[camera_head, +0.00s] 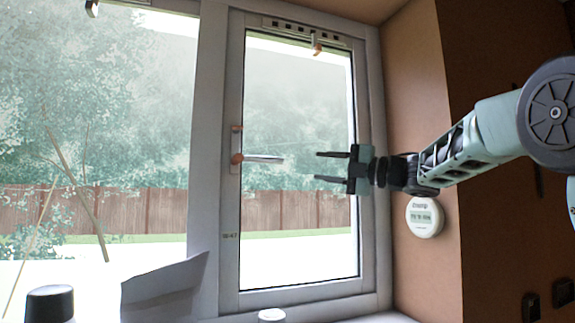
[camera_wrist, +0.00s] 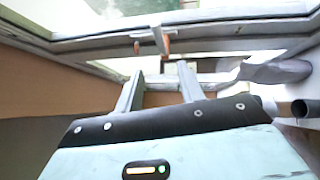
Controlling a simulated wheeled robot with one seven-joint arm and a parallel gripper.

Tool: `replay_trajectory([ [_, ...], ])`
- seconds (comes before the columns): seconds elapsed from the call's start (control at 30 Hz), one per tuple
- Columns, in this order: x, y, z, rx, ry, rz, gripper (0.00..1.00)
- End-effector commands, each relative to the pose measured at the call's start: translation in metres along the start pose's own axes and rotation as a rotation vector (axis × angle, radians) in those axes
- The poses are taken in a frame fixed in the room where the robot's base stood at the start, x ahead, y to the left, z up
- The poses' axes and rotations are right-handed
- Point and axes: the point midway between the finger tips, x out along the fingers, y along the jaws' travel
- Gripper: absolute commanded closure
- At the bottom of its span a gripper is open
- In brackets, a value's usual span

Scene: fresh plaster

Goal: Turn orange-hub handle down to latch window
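The handle (camera_head: 262,159) with an orange hub (camera_head: 237,158) sits on the left stile of the right window sash (camera_head: 232,200). Its lever points right, roughly level, over the glass. My gripper (camera_head: 317,166) is to the right of the lever's tip, apart from it, in front of the pane. Its two dark fingers point left, spread apart, with nothing between them. In the wrist view the two fingers (camera_wrist: 160,90) also show apart and empty. An orange-and-white fitting (camera_wrist: 163,40) shows beyond them; I cannot tell whether it is this handle.
A second orange-marked fitting (camera_head: 317,47) is at the sash's top. A round white thermostat (camera_head: 425,217) is on the orange wall under my arm. A dark-capped object (camera_head: 50,304), a paper-like sheet (camera_head: 165,287) and a small white lid (camera_head: 271,315) stand low in front.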

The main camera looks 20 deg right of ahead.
Motion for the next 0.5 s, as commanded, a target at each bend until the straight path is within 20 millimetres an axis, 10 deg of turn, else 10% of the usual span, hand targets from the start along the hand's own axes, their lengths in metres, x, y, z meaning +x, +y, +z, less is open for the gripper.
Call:
replay_trajectory([
  [0.23, 0.006, 0.004, 0.000, -0.038, 0.032, -0.012, 0.61],
  [0.5, 0.059, 0.005, -0.002, -0.035, 0.032, -0.012, 0.61],
])
